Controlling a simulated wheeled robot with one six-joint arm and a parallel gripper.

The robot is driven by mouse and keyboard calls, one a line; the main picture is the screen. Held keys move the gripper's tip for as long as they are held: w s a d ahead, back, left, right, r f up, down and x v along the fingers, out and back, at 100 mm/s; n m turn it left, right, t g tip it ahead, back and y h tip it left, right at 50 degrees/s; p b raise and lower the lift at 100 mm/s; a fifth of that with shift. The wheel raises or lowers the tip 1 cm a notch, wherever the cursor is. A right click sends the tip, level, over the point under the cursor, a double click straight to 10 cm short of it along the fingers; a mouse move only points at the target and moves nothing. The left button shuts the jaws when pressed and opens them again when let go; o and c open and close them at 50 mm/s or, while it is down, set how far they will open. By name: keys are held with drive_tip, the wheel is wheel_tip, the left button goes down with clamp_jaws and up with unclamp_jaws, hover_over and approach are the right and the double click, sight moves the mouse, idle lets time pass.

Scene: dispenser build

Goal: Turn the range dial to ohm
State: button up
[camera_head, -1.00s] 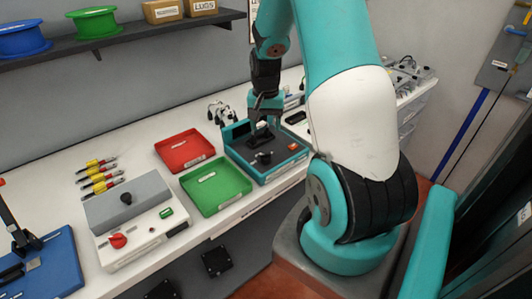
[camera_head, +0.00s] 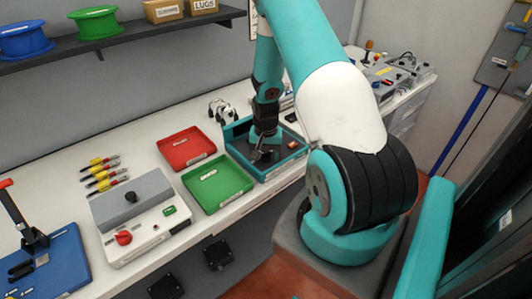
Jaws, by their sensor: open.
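A teal-edged device with a dark top panel (camera_head: 284,165) sits on the white bench. My gripper (camera_head: 261,157) is open and points down over the front part of this panel. A small black knob, seen on that panel before, is now covered by my gripper, so I cannot tell its setting or whether the fingers touch it. No ohm marking is readable. A grey and white box (camera_head: 135,215) to the left carries a black knob (camera_head: 131,197) and a red knob (camera_head: 124,238).
A green tray (camera_head: 217,187) and a red tray (camera_head: 186,149) stand left of the teal device. Screwdriver-like tools (camera_head: 101,172) lie further left. A blue fixture (camera_head: 50,262) stands at the far left. A shelf (camera_head: 120,42) with spools runs above.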

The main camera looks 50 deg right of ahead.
drive_tip(key=c, duration=0.9)
drive_tip(key=m+b, duration=0.2)
drive_tip(key=m, duration=0.3)
drive_tip(key=shift+m+b, duration=0.35)
drive_tip(key=shift+m, duration=0.05)
drive_tip(key=m+b, duration=0.1)
drive_tip(key=m, duration=0.4)
drive_tip(key=shift+m+b, duration=0.3)
drive_tip(key=shift+m, duration=0.1)
drive_tip(key=o, duration=0.9)
drive_tip(key=shift+r, duration=0.1)
